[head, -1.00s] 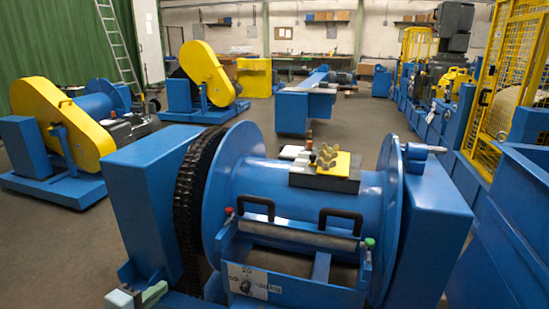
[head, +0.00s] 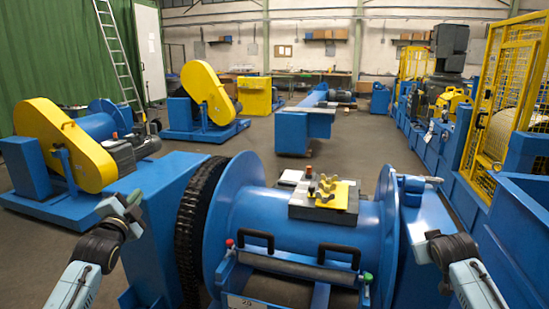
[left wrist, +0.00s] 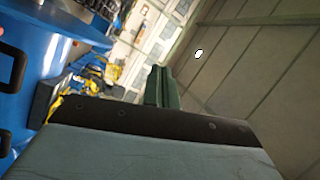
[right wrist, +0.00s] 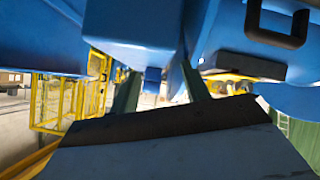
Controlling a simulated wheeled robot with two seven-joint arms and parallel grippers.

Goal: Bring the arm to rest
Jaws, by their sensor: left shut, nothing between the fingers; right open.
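My left gripper (head: 133,198) is raised at the left of the head view, in front of the blue housing beside the drum. In the left wrist view its green fingers (left wrist: 163,88) are together with nothing between them. My right gripper (head: 424,242) is at the lower right of the head view, near the right blue housing. In the right wrist view its green fingers (right wrist: 163,92) stand apart and empty. Whether it touches the housing is not clear. The blue drum (head: 290,222) lies between the two arms, with a black chain (head: 197,230) at its left end.
On the drum sit a grey block and yellow plate (head: 338,194) with small knobs. Two black handles (head: 338,250) stand at its front. Yellow-guarded machines (head: 68,145) are at the left, a yellow cage (head: 500,100) at the right. The floor behind is open.

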